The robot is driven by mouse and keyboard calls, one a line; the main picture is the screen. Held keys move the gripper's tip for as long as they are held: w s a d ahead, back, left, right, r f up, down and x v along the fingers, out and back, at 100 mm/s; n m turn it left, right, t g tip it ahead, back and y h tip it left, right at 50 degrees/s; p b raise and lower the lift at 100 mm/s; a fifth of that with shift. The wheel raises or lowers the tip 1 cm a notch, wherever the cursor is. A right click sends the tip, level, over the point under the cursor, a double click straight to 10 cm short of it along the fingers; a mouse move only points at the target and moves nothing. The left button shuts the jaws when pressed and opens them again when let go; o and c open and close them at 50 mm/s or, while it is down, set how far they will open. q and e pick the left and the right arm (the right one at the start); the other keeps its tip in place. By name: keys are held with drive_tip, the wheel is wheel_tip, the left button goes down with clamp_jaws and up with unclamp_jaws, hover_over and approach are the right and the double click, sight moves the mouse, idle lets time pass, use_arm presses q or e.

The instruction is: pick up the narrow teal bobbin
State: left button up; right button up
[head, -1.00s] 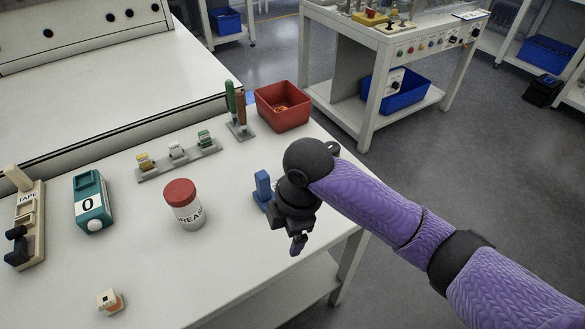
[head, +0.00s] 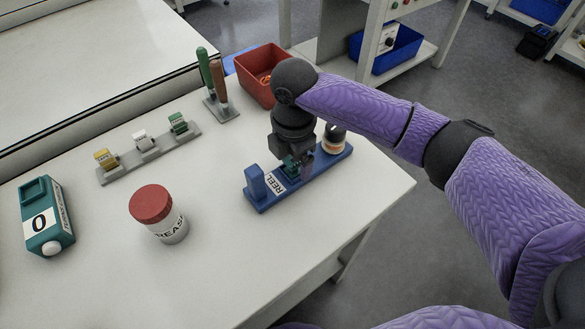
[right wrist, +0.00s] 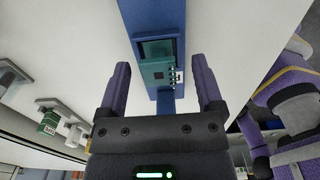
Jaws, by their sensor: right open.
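The narrow teal bobbin (head: 290,161) sits in the blue holder (head: 262,203) labelled REEL, partly hidden by my right gripper in the head view. In the right wrist view the teal bobbin (right wrist: 158,72) shows between the two fingers, inside the blue holder (right wrist: 152,14). My right gripper (head: 299,168) points down over it. Its purple fingers (right wrist: 160,72) are apart, one on each side of the bobbin, with gaps visible. I cannot tell how far down they reach. My left gripper is not in view.
A red-lidded jar (head: 158,213), a teal box marked 0 (head: 46,217), a grey rack (head: 150,153), two upright tools (head: 212,84) and a red bin (head: 262,76) stand around.

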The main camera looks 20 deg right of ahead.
clamp_jaws()
idle(0.3)
